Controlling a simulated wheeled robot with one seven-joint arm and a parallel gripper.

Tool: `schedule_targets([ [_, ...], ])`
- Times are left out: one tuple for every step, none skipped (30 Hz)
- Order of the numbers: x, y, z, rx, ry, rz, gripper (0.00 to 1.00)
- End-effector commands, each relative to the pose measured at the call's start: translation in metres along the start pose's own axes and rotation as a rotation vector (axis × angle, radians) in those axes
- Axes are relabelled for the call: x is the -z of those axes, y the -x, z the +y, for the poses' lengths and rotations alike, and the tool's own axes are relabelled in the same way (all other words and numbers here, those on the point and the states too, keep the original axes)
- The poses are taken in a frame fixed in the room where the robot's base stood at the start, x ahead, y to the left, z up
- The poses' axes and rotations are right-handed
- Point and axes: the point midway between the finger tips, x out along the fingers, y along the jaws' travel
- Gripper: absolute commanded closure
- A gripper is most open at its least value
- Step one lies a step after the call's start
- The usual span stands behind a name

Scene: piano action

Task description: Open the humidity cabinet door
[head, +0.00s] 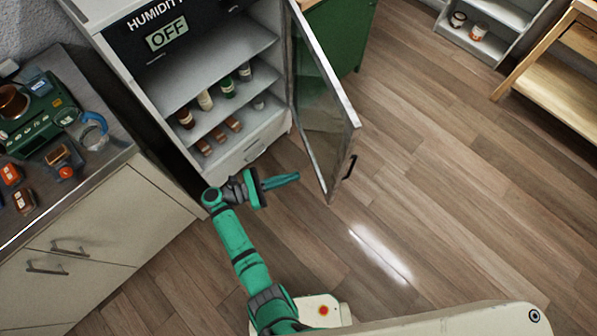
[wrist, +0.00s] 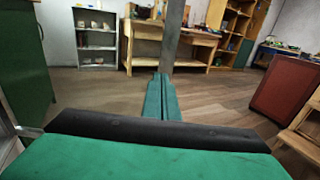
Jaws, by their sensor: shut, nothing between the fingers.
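The humidity cabinet (head: 195,25) stands at the upper middle of the head view, its display reading OFF. Its glass door (head: 325,95) is swung wide open to the right, with a black handle (head: 349,167) on the outer face near the free edge. My gripper (head: 297,177) is shut and empty, on the inner side of the door, in front of the cabinet's lower part. In the wrist view my shut fingers (wrist: 160,78) point toward the door's grey upright frame (wrist: 173,35). I cannot tell whether the fingertips touch the door.
Bottles (head: 227,87) and small brown items stand on the cabinet's shelves. A counter (head: 100,190) with a green device (head: 38,115) is at left. A green cabinet (head: 345,35) stands behind the door. Wooden floor (head: 450,190) to the right is clear.

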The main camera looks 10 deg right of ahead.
Motion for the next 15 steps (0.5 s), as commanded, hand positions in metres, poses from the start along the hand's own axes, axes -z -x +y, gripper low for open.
schedule_targets([
  [0.000,-0.010,-0.001,0.002,0.000,-0.002,1.00],
  [-0.001,-0.015,-0.001,0.002,0.000,-0.002,1.00],
  [-0.001,-0.022,-0.001,0.001,0.000,-0.002,1.00],
  [-0.001,-0.028,-0.001,0.002,0.000,-0.002,1.00],
  [-0.001,-0.033,-0.001,0.001,0.001,-0.002,1.00],
  [-0.001,-0.041,-0.001,0.001,0.001,-0.003,1.00],
  [-0.001,-0.047,-0.001,0.002,0.001,-0.003,1.00],
  [-0.001,-0.052,-0.001,0.001,0.001,-0.003,1.00],
  [-0.001,-0.060,-0.001,0.002,0.000,-0.003,1.00],
  [-0.001,-0.066,-0.001,0.001,0.000,-0.003,1.00],
  [-0.001,-0.071,0.000,0.000,0.000,-0.003,1.00],
  [-0.001,-0.078,-0.001,0.002,0.000,-0.003,1.00],
  [-0.001,-0.083,0.000,0.000,0.000,-0.003,1.00],
  [-0.001,-0.088,0.000,0.001,0.001,-0.003,1.00],
  [-0.001,-0.094,0.000,0.001,0.001,-0.003,1.00],
])
